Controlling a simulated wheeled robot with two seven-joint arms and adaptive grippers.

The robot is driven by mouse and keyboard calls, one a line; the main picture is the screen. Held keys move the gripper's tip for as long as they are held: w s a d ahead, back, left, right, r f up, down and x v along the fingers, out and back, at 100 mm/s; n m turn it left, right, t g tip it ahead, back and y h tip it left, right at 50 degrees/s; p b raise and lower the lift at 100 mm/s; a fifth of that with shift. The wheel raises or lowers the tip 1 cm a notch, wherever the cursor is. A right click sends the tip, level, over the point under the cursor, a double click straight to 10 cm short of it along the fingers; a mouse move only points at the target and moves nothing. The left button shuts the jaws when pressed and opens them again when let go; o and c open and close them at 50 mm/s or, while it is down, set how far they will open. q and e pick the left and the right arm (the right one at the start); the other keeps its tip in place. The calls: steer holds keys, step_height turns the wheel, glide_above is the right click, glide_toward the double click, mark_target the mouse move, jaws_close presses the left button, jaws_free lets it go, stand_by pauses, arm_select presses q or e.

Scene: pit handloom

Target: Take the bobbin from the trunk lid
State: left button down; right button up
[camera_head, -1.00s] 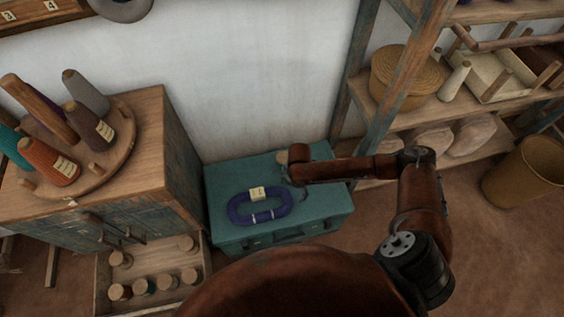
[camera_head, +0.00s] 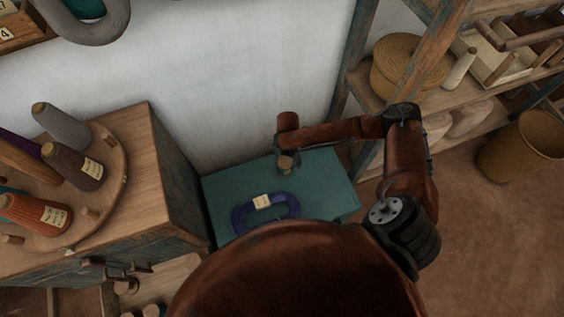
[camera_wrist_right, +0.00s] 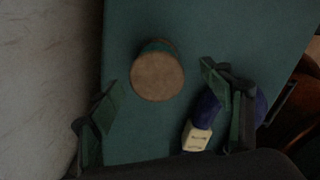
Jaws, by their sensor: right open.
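The bobbin (camera_head: 286,164) stands upright near the back of the teal trunk lid (camera_head: 232,185). In the right wrist view the bobbin (camera_wrist_right: 158,78) shows its round wooden end from above, with a teal body under it. My right gripper (camera_wrist_right: 161,84) is open and points down at the lid. Its fingers are on either side of the bobbin in that picture, with nothing between them gripped. In the head view the gripper (camera_head: 286,148) is small and partly hidden below my wrist, just over the bobbin. My left gripper is not in view.
A blue yarn hank (camera_head: 246,218) with a cream tag lies on the lid, close to the right finger in the wrist view. A wooden cabinet (camera_head: 120,180) with yarn cones stands left. Shelves (camera_head: 490,100) and a basket (camera_head: 518,155) are right. A white wall is behind.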

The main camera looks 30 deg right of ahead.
steer(key=f, duration=0.2)
steer(key=shift+w+a+f+b, duration=0.2)
steer(key=shift+a+f+b, duration=0.05)
steer(key=shift+f+b, duration=0.15)
step_height(320, 180, down, 4)
steer(key=shift+r+b, duration=0.2)
steer(key=shift+b, duration=0.65)
steer(key=shift+f, duration=0.35)
steer(key=shift+r, duration=0.1)
steer(key=c, duration=0.8)
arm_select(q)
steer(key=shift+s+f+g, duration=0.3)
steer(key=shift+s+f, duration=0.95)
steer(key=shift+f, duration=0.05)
arm_select(e)
steer(key=c, duration=0.5)
